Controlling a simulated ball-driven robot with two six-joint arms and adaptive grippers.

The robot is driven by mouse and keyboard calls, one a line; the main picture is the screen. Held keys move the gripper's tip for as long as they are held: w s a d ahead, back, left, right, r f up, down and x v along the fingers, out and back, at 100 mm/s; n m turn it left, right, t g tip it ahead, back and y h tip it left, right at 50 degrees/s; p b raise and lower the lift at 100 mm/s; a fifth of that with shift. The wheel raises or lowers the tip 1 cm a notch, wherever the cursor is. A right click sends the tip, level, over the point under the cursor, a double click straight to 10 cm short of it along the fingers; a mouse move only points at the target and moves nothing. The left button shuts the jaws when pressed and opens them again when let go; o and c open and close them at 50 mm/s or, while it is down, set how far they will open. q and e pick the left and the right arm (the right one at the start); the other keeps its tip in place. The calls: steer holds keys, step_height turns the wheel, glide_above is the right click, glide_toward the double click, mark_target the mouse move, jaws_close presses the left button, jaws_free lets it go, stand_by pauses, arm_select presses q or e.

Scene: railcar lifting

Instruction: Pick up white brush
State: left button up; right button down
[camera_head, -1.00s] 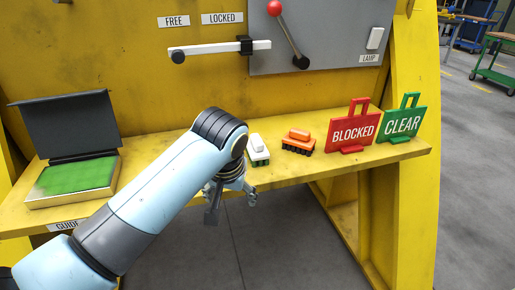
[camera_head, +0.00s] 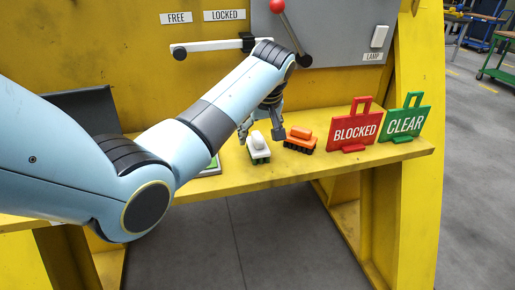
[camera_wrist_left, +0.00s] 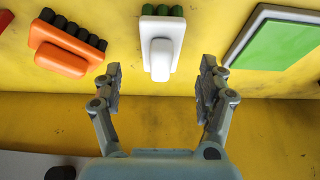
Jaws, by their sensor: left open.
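The white brush (camera_head: 258,146), with dark green bristles, lies on the yellow shelf near the middle of the head view. In the left wrist view the white brush (camera_wrist_left: 161,52) sits at the top centre, ahead of the fingertips and between their lines. My left gripper (camera_head: 262,127) is open and empty, just behind and above the brush, and appears apart from it. Its two spread fingers also show in the left wrist view (camera_wrist_left: 160,80). My right gripper is in neither view.
An orange brush (camera_head: 300,140) lies right of the white one. A red BLOCKED sign (camera_head: 352,130) and a green CLEAR sign (camera_head: 404,122) stand further right. A green pad (camera_wrist_left: 268,42) is partly hidden by my arm in the head view. A lever (camera_head: 290,30) hangs on the panel above.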

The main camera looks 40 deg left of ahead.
mark_target(258, 136)
arm_select(q)
steer(key=x, duration=0.5)
steer(key=shift+f, duration=0.35)
steer(key=shift+r, duration=0.1)
steer(key=c, duration=1.5)
steer(key=shift+o, duration=0.2)
steer(key=shift+r, duration=0.5)
step_height(258, 136, up, 3)
steer(key=shift+w+f, duration=0.1)
steer(key=shift+f, duration=0.1)
steer(key=s+d+r, duration=0.3)
steer(key=d+r, duration=0.4)
steer(key=d, duration=0.4)
steer(key=shift+s+r, duration=0.2)
steer(key=shift+s, duration=0.15)
steer(key=o, duration=0.8)
steer(key=c, duration=0.5)
